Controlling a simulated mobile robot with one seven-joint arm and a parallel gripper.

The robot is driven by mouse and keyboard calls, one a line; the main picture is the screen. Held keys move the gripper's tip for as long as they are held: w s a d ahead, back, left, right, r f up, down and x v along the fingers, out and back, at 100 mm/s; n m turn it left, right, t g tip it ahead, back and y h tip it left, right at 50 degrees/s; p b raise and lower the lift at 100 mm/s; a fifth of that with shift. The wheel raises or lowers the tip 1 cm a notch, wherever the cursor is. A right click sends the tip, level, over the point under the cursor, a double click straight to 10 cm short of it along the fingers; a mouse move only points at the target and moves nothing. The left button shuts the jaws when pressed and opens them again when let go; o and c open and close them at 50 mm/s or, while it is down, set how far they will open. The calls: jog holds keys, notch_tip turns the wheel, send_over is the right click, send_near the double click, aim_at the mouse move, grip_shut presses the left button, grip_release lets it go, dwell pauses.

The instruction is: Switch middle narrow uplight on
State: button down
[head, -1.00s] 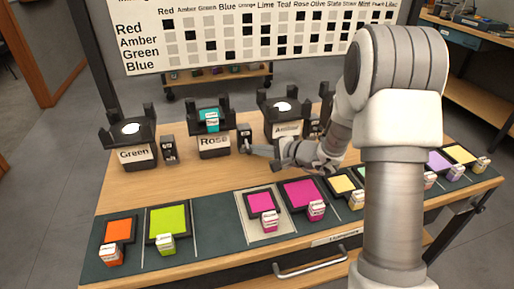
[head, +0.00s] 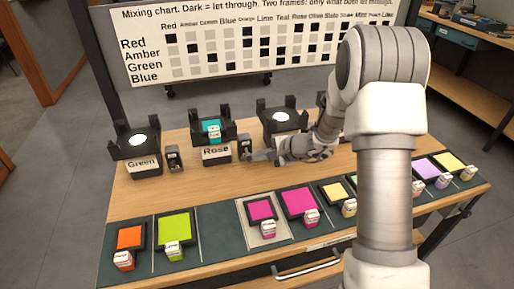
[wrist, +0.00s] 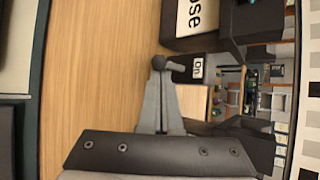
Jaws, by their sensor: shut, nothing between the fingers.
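The uplight labelled Rose (head: 216,153) stands in the middle of the back row in the head view, with a teal frame (head: 212,129) in its holder. Its small black switch box (head: 244,148) stands at its right. My gripper (head: 251,157) is shut and empty, just in front of this box. In the wrist view the gripper's fingertips (wrist: 161,72) are right at the knob; I cannot tell whether they touch.
The Green uplight (head: 140,165) with its switch box (head: 174,157) stands left, and another uplight (head: 279,121) right, partly behind my arm. Coloured frames, such as the lime one (head: 174,227), lie along the front tray. The wood between tray and uplights is clear at left.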

aim_at(246, 152)
jog(key=r+g+p, duration=0.1)
jog(key=p, duration=0.2)
jog(key=shift+a+r+m, duration=0.1)
jog(key=shift+r+m, duration=0.2)
jog(key=shift+g+h+p, duration=0.4)
jog(key=shift+g+p, duration=0.3)
jog(key=shift+p, duration=0.4)
jog(key=shift+w, duration=0.1)
jog(key=shift+r, duration=0.2)
jog(key=shift+w+a+r+p, duration=0.1)
jog(key=shift+r+p, duration=0.25)
jog(key=shift+r, duration=0.45)
